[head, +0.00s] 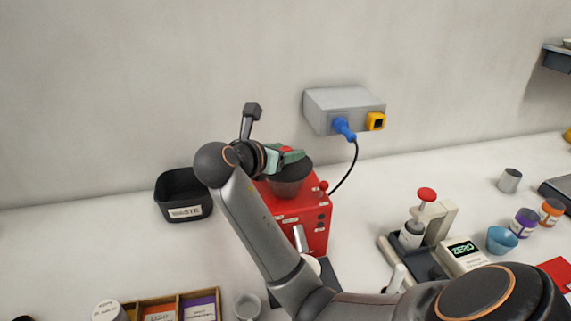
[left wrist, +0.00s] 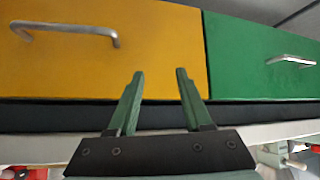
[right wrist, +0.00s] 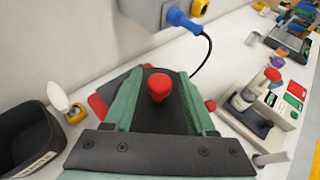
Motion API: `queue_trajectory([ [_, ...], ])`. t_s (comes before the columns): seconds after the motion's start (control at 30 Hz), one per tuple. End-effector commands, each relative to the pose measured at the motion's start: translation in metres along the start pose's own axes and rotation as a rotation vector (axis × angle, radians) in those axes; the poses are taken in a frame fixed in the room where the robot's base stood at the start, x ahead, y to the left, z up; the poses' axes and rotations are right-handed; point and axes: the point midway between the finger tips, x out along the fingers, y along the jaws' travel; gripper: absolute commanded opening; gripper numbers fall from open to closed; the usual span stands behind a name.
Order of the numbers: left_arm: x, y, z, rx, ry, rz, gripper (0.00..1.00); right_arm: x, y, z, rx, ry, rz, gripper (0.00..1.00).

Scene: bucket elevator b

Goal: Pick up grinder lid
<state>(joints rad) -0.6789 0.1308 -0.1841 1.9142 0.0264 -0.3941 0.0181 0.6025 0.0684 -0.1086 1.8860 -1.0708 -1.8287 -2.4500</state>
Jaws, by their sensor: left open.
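The red grinder (head: 303,222) stands on the white counter below a wall socket box. Its dark grey lid (head: 299,166) has a red knob, and it sits on top of the dark hopper. My right gripper (head: 287,155) is over the lid in the head view. In the right wrist view, the green fingers of my right gripper (right wrist: 160,78) stand open on either side of the red knob (right wrist: 158,87), with a gap showing around it. My left gripper (left wrist: 160,73) is open and empty, in front of a yellow drawer and a green drawer; it is out of the head view.
A black waste bin (head: 184,194) stands left of the grinder. A grey socket box (head: 344,108) with a blue plug and black cable is on the wall behind. A press (head: 427,222), a scale (head: 463,254) and small cups stand to the right. A compartment tray (head: 170,307) lies front left.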

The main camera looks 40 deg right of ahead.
Motion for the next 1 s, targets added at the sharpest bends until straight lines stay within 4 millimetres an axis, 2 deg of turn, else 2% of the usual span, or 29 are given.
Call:
queue_trajectory([
  [0.07, 0.0, -0.0001, 0.0, 0.0, 0.0, 0.0, 0.5, 0.0, 0.0, 0.0, 0.0, 0.0, 0.0, 0.46],
  [0.47, 0.0, -0.0002, 0.0001, 0.0, 0.0, 0.0, 0.5, 0.0001, 0.0, 0.0001, 0.0, 0.0, 0.0, 0.01],
  [1.0, 0.0, -0.0002, 0.0, 0.001, 0.0, 0.0, 0.5, 0.0005, 0.0005, 0.0014, 0.001, -0.001, 0.0, 0.0],
])
